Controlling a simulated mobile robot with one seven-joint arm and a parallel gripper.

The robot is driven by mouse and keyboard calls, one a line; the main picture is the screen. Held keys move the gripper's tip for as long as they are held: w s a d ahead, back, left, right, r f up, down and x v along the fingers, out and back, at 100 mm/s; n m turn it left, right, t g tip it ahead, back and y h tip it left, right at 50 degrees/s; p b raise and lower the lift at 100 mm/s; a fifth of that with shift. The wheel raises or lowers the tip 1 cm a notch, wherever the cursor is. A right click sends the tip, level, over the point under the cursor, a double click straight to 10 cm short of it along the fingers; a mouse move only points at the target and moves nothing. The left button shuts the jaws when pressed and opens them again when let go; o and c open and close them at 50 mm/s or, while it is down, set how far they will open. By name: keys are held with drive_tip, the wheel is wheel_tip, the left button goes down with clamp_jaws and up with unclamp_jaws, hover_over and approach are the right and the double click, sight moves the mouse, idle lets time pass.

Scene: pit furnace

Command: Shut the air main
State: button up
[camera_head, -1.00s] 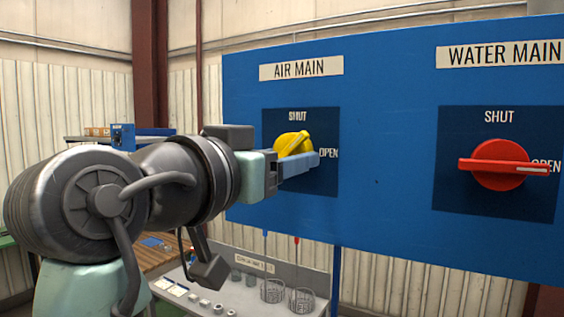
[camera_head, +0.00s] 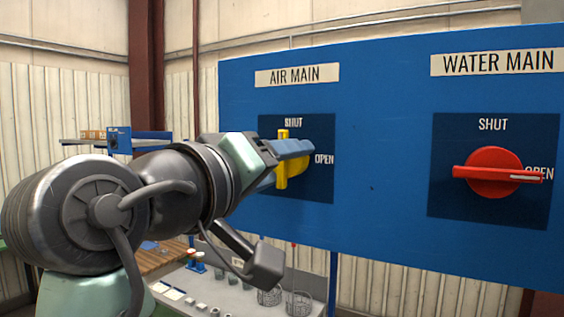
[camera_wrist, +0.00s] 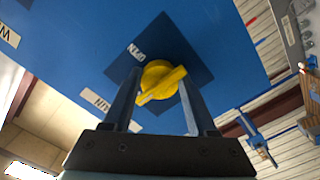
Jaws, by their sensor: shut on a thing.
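The air main knob (camera_head: 282,172) is a yellow rotary handle on a dark blue square plate under the AIR MAIN label (camera_head: 297,75). Its bar stands upright in the head view, its top end by the word SHUT. The word OPEN is to its right. My gripper (camera_head: 296,150) is at the knob and shut on it, its fingers hiding part of the knob. In the wrist view the knob (camera_wrist: 161,80) lies between the two fingers, its bar slanting across the gap. The word SHUT is hidden there, while OPEN shows.
The red water main knob (camera_head: 490,172) is to the right on the same blue panel (camera_head: 385,215), its bar level toward OPEN. A grey bench (camera_head: 222,290) with small parts and wire baskets stands below. A shelf (camera_head: 85,141) is behind on the left.

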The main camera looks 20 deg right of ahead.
drive_tip(key=shift+r+n, duration=0.2)
drive_tip(key=shift+n, duration=0.1)
drive_tip(key=o, duration=1.4)
drive_tip(key=shift+f, duration=0.1)
drive_tip(key=shift+c, duration=0.2)
drive_tip(key=b+v, duration=0.7)
drive_tip(key=v, duration=0.6)
